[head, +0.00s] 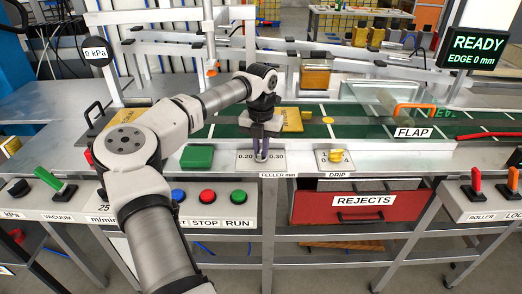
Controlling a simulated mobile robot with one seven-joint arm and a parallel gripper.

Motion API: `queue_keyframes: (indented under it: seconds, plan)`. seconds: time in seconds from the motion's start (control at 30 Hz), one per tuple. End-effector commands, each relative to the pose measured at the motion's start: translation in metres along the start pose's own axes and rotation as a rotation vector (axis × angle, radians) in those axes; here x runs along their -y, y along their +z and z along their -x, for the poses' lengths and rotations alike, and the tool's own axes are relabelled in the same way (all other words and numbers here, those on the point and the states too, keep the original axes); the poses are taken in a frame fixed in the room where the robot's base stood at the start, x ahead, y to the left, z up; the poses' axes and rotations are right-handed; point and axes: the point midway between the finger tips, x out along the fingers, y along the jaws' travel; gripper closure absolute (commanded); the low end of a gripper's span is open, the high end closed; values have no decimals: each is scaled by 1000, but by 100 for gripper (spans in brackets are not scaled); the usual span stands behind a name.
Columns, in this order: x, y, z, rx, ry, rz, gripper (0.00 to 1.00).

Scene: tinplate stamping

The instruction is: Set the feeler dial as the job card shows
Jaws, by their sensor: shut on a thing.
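The feeler dial's white plate (277,166) lies on the front ledge, above the label FEELER mm. Its marks 0.20 on the left and 0.30 on the right show; any mark between them is hidden behind my gripper. My gripper (261,157) points down over the middle of the plate and is shut on the dial's knob. The knob is mostly hidden by the fingers, so I cannot tell where it points. I cannot make out a job card in this view.
A DRIP dial with a yellow knob (337,154) sits to the right and a green block (197,157) to the left. Behind are the green belt (350,127) and the FLAP guard (412,132). A red REJECTS drawer (361,201) is below. The screen (474,52) reads READY, EDGE 0 mm.

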Motion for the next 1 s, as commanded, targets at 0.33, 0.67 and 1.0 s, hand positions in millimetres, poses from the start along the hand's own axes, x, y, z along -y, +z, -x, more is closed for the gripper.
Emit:
queue_keyframes:
  seconds: [0.33, 0.67, 1.0]
  plan:
    - [0, 0, 0, 2, 0, 211, 100]
    - [0, 1, 1, 3, 0, 285, 100]
    - [0, 1, 1, 4, 0, 289, 100]
